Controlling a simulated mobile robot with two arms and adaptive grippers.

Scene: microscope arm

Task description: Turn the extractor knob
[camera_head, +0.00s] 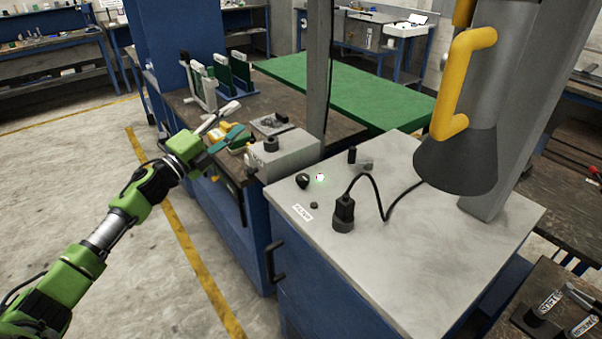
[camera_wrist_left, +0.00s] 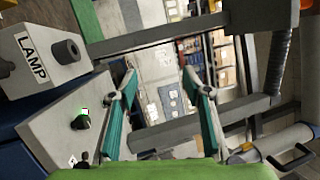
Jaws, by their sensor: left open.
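A small black knob (camera_head: 302,181) stands on the light grey worktop, beside a small lit spot (camera_head: 320,177); I take it as the extractor knob. In the left wrist view a black knob (camera_wrist_left: 80,123) with a lit spot shows left of the fingers. The extractor hood (camera_head: 455,160), a dark cone with a yellow handle, hangs above the worktop at right. My left gripper (camera_head: 226,136) is open and empty, left of the worktop and apart from the knob. Its teal fingers are spread in the left wrist view (camera_wrist_left: 160,105). My right gripper does not show.
A grey box with a black knob (camera_head: 290,153), marked LAMP in the left wrist view (camera_wrist_left: 40,60), stands between my left gripper and the worktop knob. A black corded plug-like piece (camera_head: 343,212) stands on the worktop. Its front right area is clear.

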